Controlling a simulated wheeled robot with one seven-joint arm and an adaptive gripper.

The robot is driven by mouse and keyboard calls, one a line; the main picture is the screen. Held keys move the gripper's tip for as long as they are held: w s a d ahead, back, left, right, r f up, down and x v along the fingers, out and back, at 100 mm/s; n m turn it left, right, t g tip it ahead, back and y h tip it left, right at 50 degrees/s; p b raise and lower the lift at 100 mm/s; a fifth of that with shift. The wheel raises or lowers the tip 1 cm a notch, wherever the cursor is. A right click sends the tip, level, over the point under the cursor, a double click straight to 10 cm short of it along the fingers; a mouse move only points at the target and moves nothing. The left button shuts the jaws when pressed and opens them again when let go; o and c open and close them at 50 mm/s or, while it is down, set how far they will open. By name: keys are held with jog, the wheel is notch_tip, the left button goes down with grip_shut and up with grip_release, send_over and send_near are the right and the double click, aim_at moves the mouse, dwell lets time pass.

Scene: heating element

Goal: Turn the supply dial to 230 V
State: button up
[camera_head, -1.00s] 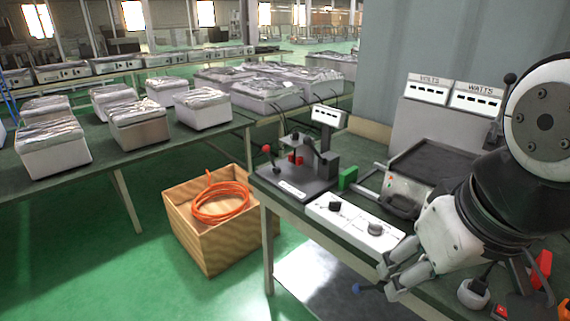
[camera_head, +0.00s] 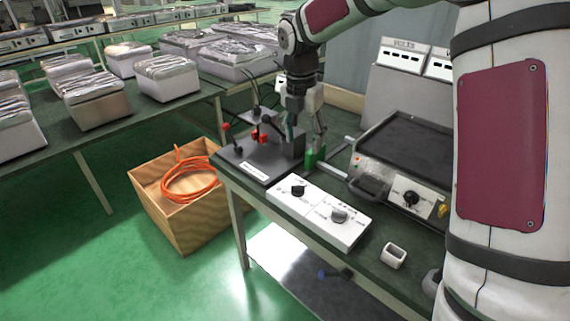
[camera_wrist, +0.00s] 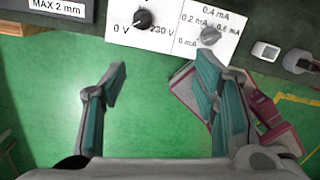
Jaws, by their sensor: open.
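The supply dial (camera_head: 298,190) is a black knob on the left half of a white panel (camera_head: 318,208) at the table's front edge. In the wrist view the dial (camera_wrist: 143,18) sits at the top, between the marks 0 V and 230 V. Its exact pointing direction is too small to read. My gripper (camera_head: 304,147) hangs pointing down behind the panel in the head view, near a green block. In the wrist view my gripper (camera_wrist: 162,65) has its fingers wide apart, with nothing between them. The dial lies beyond the fingertips, apart from them.
A grey knob (camera_head: 339,215) with mA marks sits right of the dial. A dark test stand (camera_head: 255,165) with red parts is left of my gripper, the green block (camera_head: 312,157) close below.

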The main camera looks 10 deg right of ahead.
aim_at(298, 186)
jog(key=w+f+n, duration=0.1)
jog(key=f, duration=0.5)
jog(key=w+f+n+p, duration=0.1)
jog(key=w+f+n, duration=0.1)
jog(key=f, duration=0.4)
jog(key=w+f+n+y, duration=0.1)
jog(key=f, duration=0.6)
jog(key=shift+w+d+n+p, duration=0.2)
jog(key=shift+w+n+p, duration=0.1)
jog(key=shift+p, duration=0.05)
jog(key=c, duration=1.2)
